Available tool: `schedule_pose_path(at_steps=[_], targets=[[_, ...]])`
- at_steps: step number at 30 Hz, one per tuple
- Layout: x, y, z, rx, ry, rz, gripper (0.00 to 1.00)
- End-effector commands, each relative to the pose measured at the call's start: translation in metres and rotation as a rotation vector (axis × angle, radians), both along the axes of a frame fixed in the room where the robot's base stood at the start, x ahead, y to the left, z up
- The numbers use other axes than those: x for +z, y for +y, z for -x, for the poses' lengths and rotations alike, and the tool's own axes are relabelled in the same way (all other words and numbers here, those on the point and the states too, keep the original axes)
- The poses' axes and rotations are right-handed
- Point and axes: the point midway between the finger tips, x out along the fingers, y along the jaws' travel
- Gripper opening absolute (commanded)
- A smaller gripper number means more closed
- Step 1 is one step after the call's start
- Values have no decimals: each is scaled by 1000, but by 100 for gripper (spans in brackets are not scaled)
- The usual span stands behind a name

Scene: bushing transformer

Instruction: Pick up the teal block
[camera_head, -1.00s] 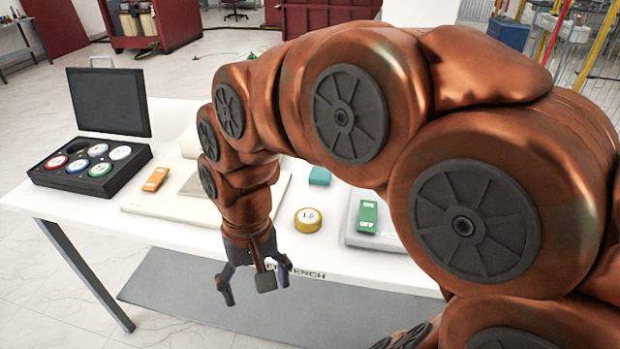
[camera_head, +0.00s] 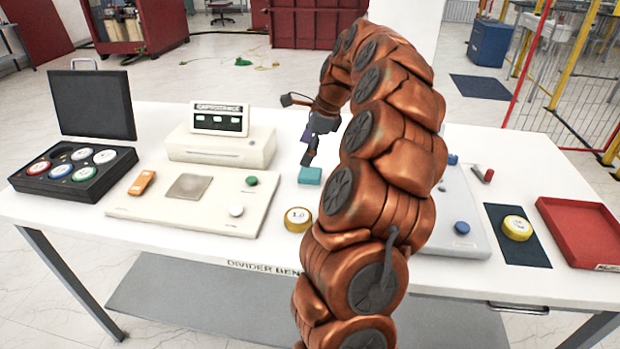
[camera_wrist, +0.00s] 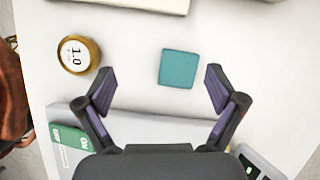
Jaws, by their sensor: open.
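The teal block (camera_head: 310,175) lies on the white table, behind the yellow-rimmed 1.0 weight. In the wrist view the teal block (camera_wrist: 179,68) shows as a flat square, a little beyond my fingertips and between their lines. My gripper (camera_wrist: 160,90) is open and empty, with a finger on either side of the block's position and apart from it. In the head view my gripper (camera_head: 307,148) hangs above and just behind the block, partly hidden by my arm.
The yellow-rimmed weight (camera_head: 298,219) stands near the block; it also shows in the wrist view (camera_wrist: 78,52). A capacitance meter (camera_head: 220,140) and its panel stand left. A green switch block (camera_wrist: 70,138) lies near my left finger. A red tray (camera_head: 585,232) sits far right.

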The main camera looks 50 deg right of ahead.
Motion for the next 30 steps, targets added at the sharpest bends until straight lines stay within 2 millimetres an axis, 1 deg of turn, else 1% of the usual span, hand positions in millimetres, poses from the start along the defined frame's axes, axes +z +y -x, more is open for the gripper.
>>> schedule_pose_path(at_steps=[1, 3, 7, 15, 20, 23, 27, 30], targets=[[-6, -16, 3, -61, 9, -12, 94], [-10, -30, 7, -123, 17, -24, 94], [-14, -42, 10, -181, 22, -34, 94], [-34, -39, 4, -186, 24, -37, 94], [-42, -38, 1, -186, 24, -38, 94], [-53, -38, -1, -185, 25, -37, 94], [-73, -35, -6, -181, 28, -39, 94], [-83, -34, -10, -184, 25, -37, 94]])
